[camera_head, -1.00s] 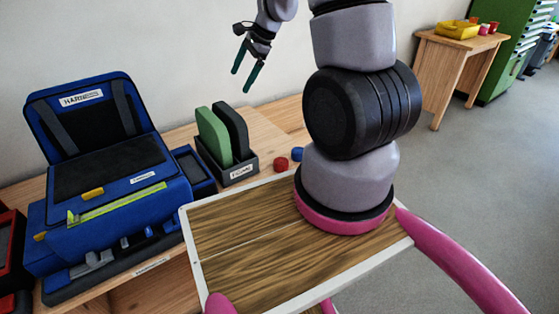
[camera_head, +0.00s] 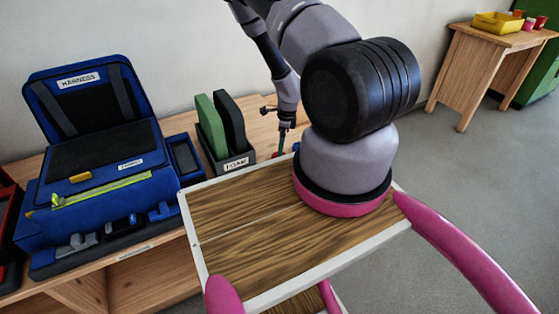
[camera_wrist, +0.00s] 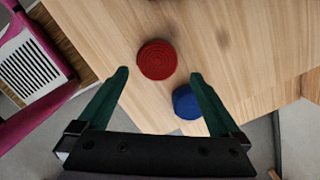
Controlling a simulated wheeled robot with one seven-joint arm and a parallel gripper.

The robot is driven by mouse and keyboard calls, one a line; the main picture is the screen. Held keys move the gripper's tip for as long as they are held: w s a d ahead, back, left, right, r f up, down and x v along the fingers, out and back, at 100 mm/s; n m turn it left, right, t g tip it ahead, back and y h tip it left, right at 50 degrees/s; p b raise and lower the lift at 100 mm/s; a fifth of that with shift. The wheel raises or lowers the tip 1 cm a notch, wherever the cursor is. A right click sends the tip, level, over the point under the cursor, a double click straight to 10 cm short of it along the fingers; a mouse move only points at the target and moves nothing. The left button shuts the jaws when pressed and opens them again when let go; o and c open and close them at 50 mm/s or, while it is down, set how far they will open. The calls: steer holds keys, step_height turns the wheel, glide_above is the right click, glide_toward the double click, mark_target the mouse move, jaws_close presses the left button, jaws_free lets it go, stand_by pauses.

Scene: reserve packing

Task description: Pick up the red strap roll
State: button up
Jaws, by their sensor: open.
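In the wrist view the red strap roll (camera_wrist: 157,60) lies flat on the wooden bench, just beyond and between the green fingertips. My gripper (camera_wrist: 159,73) is open and empty, with its two green fingers spread apart. A blue roll (camera_wrist: 186,101) lies close to the red one, beside the right finger. In the head view my gripper (camera_head: 281,142) points down over the bench behind my base deck. The red roll is largely hidden there by my gripper and the deck edge.
A foam holder (camera_head: 236,163) with green and black pads stands left of my gripper. A blue harness case (camera_head: 105,180) with its lid up stands further left. The bench edge (camera_wrist: 278,115) is near the blue roll. A yellow bin (camera_head: 497,23) sits on a far table.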

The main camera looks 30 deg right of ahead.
steer(key=f, duration=0.5)
steer(key=a+f, duration=0.1)
steer(key=f, duration=0.1)
steer(key=shift+f, duration=0.15)
steer(key=c, duration=1.4)
